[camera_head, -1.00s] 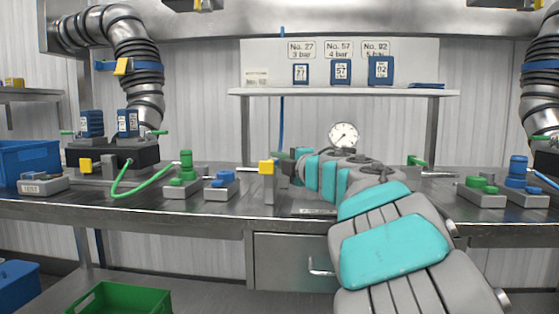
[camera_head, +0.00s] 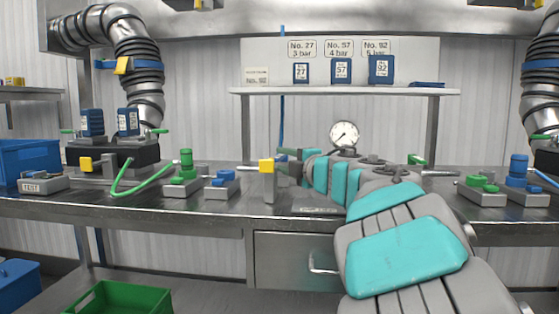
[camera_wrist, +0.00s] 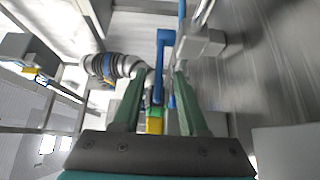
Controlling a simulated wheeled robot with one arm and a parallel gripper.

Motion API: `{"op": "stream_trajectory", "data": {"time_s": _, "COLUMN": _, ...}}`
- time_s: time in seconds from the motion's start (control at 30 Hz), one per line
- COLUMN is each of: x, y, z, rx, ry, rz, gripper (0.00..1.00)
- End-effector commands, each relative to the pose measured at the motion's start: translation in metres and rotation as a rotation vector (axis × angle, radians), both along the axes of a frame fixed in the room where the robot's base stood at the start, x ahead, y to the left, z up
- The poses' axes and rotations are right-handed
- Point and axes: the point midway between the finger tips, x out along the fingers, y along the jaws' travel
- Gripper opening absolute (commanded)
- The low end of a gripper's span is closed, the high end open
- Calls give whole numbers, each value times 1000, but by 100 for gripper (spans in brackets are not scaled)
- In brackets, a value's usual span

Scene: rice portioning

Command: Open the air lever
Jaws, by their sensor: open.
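A yellow block (camera_head: 266,166) sits on an upright metal post at mid-bench in the head view, with a metal pipe running left from it. I cannot tell for sure whether it is the air lever. My gripper (camera_head: 287,155) is just right of it, pointing left, with green fingers apart. In the wrist view, my gripper (camera_wrist: 160,76) is open. A blue bar or tube (camera_wrist: 165,45) shows beyond and between the fingers, and a yellow-and-green part (camera_wrist: 155,122) shows low between them. I cannot tell whether anything touches the fingers.
A round gauge (camera_head: 344,135) stands behind my arm. A green-handled fitting (camera_head: 416,160) is to the right. Grey blocks with green and blue parts stand left (camera_head: 183,178) and right (camera_head: 483,190). A shelf (camera_head: 350,92) with blue packets is above. The front bench strip is mostly clear.

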Motion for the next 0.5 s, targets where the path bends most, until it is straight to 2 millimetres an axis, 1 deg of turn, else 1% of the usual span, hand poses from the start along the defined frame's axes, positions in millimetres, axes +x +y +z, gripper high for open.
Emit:
{"op": "stream_trajectory", "data": {"time_s": 0.1, "x": -16, "y": -10, "z": 2, "rx": -1, "ry": -4, "rz": 1, "gripper": 42}}
{"op": "stream_trajectory", "data": {"time_s": 0.3, "x": -36, "y": -26, "z": 1, "rx": 0, "ry": -1, "rz": -1, "gripper": 42}}
{"op": "stream_trajectory", "data": {"time_s": 0.4, "x": -43, "y": -29, "z": 2, "rx": -1, "ry": -3, "rz": 3, "gripper": 42}}
{"op": "stream_trajectory", "data": {"time_s": 0.5, "x": -45, "y": -29, "z": 1, "rx": -1, "ry": -3, "rz": 4, "gripper": 42}}
